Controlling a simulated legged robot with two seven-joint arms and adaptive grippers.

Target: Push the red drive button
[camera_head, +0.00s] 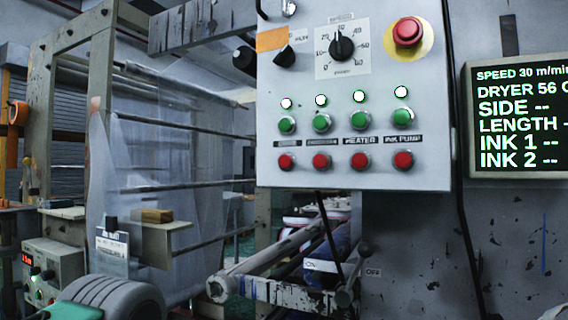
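A pale control panel (270,110) hangs in the middle. Its lower row holds several round red buttons: the far-left one (286,162), the second from the left (321,161), one under the HEATER label (358,159) and one under the INK PUMP label (403,160). The labels over the two left columns are too small to read, so I cannot tell which red button is the drive one. A green button (287,125) and a lit lamp stand above each red one. Neither of my grippers shows.
A red mushroom button (407,32) on a yellow disc and a black speed dial (342,45) sit above. A dark screen (520,118) stands right, reading 30 m/min. Rollers (275,255) and a lever (362,260) near an OFF label lie below. A frame with clear film stands left.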

